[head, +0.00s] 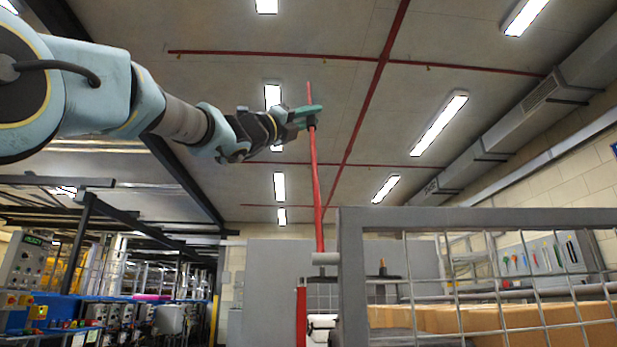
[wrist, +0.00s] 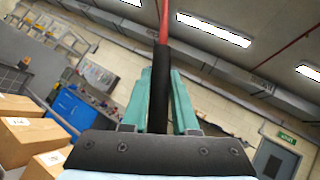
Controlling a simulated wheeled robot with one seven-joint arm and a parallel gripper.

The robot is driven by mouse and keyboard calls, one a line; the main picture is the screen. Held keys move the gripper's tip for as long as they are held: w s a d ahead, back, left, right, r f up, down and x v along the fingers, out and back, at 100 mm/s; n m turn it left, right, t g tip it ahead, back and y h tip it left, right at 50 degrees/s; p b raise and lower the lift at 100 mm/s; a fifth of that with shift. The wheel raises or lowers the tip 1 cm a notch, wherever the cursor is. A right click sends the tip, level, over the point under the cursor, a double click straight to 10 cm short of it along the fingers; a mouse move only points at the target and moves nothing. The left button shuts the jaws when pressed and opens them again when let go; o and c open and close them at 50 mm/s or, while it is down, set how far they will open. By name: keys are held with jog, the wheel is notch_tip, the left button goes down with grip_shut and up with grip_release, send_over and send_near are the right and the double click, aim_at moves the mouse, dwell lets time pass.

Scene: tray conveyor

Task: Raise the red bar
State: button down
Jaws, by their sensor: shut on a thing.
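The red bar (head: 317,190) stands nearly upright in the head view, its top leaning slightly left. Its lower end meets a grey cylindrical fitting (head: 325,258) beside a grey frame post. My gripper (head: 311,118) is shut on the bar near its upper end, with a short piece of red showing above the fingers. In the wrist view, the teal fingers of my gripper (wrist: 161,78) sit on both sides of the bar's black sleeve (wrist: 159,100). The red part of the bar (wrist: 164,20) runs up out of that view.
A grey mesh fence (head: 352,270) stands at the right, with cardboard boxes (head: 450,322) behind it. A short red post (head: 301,315) stands below the bar. Work benches with machines (head: 100,310) line the left. The air around the raised arm looks clear.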

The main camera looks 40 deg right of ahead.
jog(key=s+a+r+m+g+y+b, duration=0.2)
jog(key=s+a+m+g+b, duration=0.8)
jog(key=s, duration=0.6)
jog(key=shift+s+a+r+m+g+y, duration=0.35)
jog(key=shift+a+r+m+g, duration=0.45)
jog(key=shift+a+m+g, duration=0.85)
jog(key=shift+a+m, duration=0.2)
jog(key=shift+m, duration=0.25)
jog(key=c, duration=0.7)
grip_release()
jog(key=shift+s+a, duration=0.1)
jog(key=shift+t, duration=0.35)
jog(key=b+v, duration=0.4)
jog(key=v, duration=0.6)
jog(key=shift+a+f, duration=0.1)
jog(key=shift+f, duration=0.2)
